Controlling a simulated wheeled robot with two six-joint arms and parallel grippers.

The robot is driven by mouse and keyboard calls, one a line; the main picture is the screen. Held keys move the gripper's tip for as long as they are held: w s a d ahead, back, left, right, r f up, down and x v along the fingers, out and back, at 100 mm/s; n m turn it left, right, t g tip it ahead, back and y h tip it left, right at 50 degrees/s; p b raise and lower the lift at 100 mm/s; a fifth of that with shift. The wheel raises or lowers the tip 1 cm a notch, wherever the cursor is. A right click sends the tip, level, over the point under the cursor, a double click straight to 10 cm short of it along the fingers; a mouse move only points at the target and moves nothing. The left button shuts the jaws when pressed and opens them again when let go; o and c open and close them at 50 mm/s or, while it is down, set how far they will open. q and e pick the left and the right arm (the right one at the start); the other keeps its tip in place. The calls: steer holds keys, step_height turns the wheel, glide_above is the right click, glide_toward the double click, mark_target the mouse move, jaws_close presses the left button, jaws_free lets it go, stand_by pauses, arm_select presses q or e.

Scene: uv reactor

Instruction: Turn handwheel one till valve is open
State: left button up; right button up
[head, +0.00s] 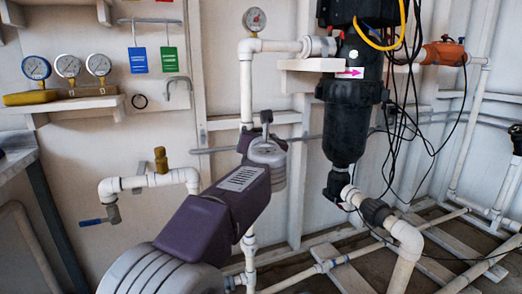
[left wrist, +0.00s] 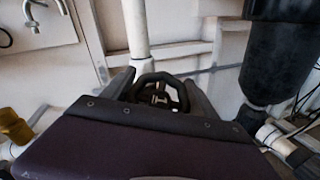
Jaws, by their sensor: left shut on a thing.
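A dark handwheel (left wrist: 160,80) shows in the left wrist view, in front of a white vertical pipe. My left gripper (left wrist: 160,88) has one finger on each side of the wheel's rim and is shut on it. In the head view my left arm reaches up from the bottom, and my left gripper (head: 262,132) is at the white vertical pipe (head: 247,90). My arm hides most of the handwheel there. The valve body behind it is largely hidden, so its state cannot be read. My right gripper is not in view.
A black filter housing (head: 345,125) with hanging black cables (head: 400,110) stands just right of my gripper. A brass-fitted pipe with a blue-handled tap (head: 92,221) is at left. Gauges (head: 68,66) sit on a shelf. White pipes run along the lower right.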

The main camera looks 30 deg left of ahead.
arm_select(q)
steer(key=n+g+y+b, duration=0.1)
steer(key=n+y, duration=0.1)
steer(key=n, duration=0.1)
steer(key=shift+a, duration=0.1)
steer(key=shift+s+a+r+n+g+y, duration=0.15)
steer(key=shift+n+g+y, duration=0.35)
steer(key=shift+n, duration=0.35)
steer(key=shift+s+a+r+n+g+y, duration=0.1)
steer(key=shift+n+g+y, duration=0.3)
steer(key=shift+n+y, duration=0.35)
steer(key=shift+s+n, duration=0.1)
steer(key=shift+n, duration=0.3)
steer(key=o, duration=1.3)
steer(key=shift+f, duration=0.1)
steer(key=shift+f, duration=0.1)
